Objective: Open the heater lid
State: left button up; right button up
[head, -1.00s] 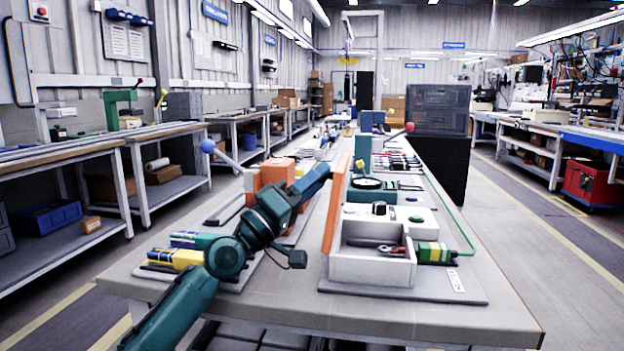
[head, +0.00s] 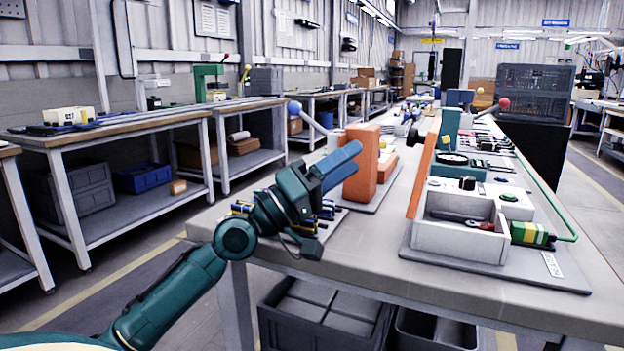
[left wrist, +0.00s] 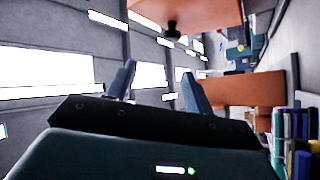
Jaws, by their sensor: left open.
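An orange panel (head: 422,177), which looks like the heater lid, stands upright and slightly tilted along the left side of a white box (head: 455,241). A black knob (head: 412,137) sticks out on the panel's left side. In the left wrist view the panel (left wrist: 205,12) and knob (left wrist: 173,29) show at the top. My left gripper (head: 355,152) is open and empty, left of the panel and apart from it. In the head view its blue fingers overlap an orange block (head: 365,160). The open fingers also show in the left wrist view (left wrist: 158,75). My right gripper is out of view.
The white box holds red-handled pliers (head: 485,226), and a green-yellow block (head: 532,234) sits at its right. A lever with a blue ball (head: 294,107) rises behind my left arm. Grey crates (head: 325,310) stand under the bench. Bare bench top (head: 365,240) lies between block and box.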

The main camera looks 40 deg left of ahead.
pick_arm(q)
jog(key=shift+s+a+b, duration=0.25)
jog(key=shift+s+a, duration=0.15)
jog(key=shift+s, duration=0.4)
jog(key=shift+s+a+b, duration=0.25)
jog(key=shift+s+a, duration=0.2)
jog(key=shift+s, duration=0.4)
jog(key=shift+s+a+b, duration=0.25)
jog(key=shift+s+a, duration=0.15)
jog(key=shift+s, duration=0.4)
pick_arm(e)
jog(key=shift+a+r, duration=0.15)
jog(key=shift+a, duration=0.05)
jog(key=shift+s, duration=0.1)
